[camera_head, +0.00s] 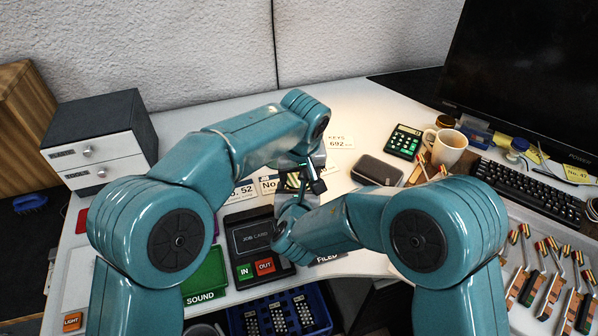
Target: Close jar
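My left gripper (314,184) points down over the middle of the desk, dark fingers at the end of the teal arm. My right gripper (291,197) comes up from below, close beside or under the left one. The two overlap in view, so I cannot tell whether either is open, shut or holding something. A small dark and greenish patch shows between them; I cannot make out what it is. A small round container with a blue top (518,147) stands at the right by the keyboard, apart from both grippers. It may be the jar; I cannot be sure.
A mug (446,149), green calculator (403,141) and dark case (377,170) stand right of the grippers. A keyboard (534,193) and monitor (525,75) are at right. A drawer box (98,140) is at left, a blue tray (241,323) below. White desk is clear behind.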

